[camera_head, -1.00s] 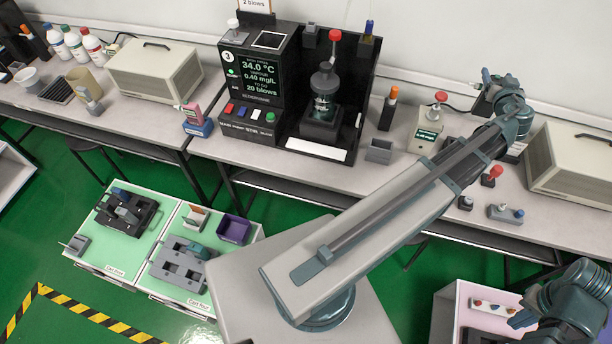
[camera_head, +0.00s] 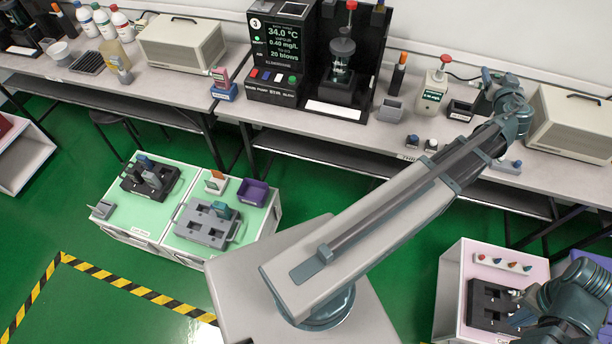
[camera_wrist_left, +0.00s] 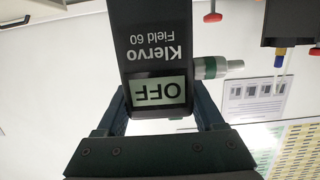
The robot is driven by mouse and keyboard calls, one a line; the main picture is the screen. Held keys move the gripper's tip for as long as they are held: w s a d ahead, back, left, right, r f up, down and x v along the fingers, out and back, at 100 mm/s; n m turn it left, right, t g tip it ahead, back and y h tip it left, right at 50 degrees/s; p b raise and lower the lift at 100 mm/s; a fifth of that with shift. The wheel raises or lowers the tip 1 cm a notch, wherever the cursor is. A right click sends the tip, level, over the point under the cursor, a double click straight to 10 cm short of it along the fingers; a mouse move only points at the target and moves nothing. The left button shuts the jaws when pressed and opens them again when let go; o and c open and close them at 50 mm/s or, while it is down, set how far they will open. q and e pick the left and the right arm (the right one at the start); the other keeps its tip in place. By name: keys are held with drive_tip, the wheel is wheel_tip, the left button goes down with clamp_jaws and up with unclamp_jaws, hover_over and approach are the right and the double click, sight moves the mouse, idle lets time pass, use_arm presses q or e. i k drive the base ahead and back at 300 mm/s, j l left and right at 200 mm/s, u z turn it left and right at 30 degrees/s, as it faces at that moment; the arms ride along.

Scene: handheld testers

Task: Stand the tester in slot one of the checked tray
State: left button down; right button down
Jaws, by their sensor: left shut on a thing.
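The tester (camera_wrist_left: 155,45) is a dark block with green-grey display reading OFF and the words "Klervo Field 60", upside down in the left wrist view. A grey-green mouthpiece sticks out of its side. My left gripper (camera_wrist_left: 160,112) is shut on it, a finger on each side. In the head view the left gripper (camera_head: 486,100) is small and dark over the back bench, and the tester is hard to make out. My right gripper (camera_head: 524,314) is at lower right, its fingers unclear. Slotted trays show: black (camera_head: 128,183), grey (camera_head: 190,228), and black (camera_head: 480,318). I cannot tell which is the checked tray.
The bench (camera_head: 300,120) runs along the wall with a black test station (camera_head: 275,92), a beige case (camera_head: 180,45) and bottles. Green-topped carts (camera_head: 180,205) stand at left, a pink-topped cart (camera_head: 460,262) at right.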

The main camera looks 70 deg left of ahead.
sight(207, 223)
drive_tip(key=k+l, duration=0.15)
drive_tip(key=k, duration=0.25)
drive_tip(key=k+l, duration=0.1)
drive_tip(key=k, duration=0.3)
drive_tip(key=k+l, duration=0.15)
drive_tip(key=k, duration=0.25)
drive_tip(key=k+j, duration=1.9)
